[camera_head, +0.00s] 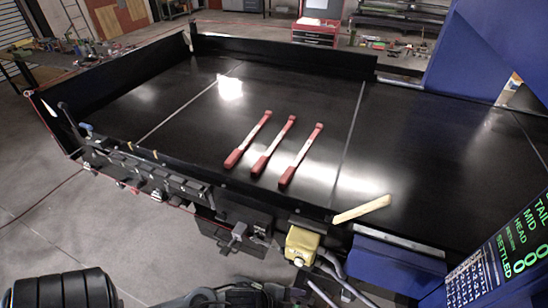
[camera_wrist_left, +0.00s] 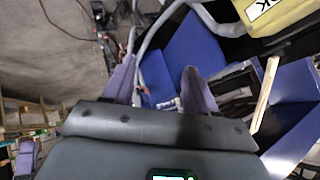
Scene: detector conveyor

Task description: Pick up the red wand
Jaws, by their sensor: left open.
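Three red wands with pale middle sections lie side by side, slanted, on the black conveyor bed (camera_head: 290,100): a left wand (camera_head: 248,139), a middle wand (camera_head: 273,146) and a right wand (camera_head: 301,154). Their thick red ends point toward the near edge. They lie apart from one another. My left gripper (camera_wrist_left: 158,85) is open in the left wrist view, with its two fingers apart and nothing between them. No wand shows in that view. I cannot make out the left gripper's fingers in the head view. My right gripper is not in view.
A pale yellow stick (camera_head: 362,209) lies by the conveyor's near edge, right of the wands. A yellow box (camera_head: 301,245) and blue panels (camera_head: 395,268) stand along the front. A display (camera_head: 515,245) is at the right. Low black walls (camera_head: 280,58) border the back. The bed's left part is clear.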

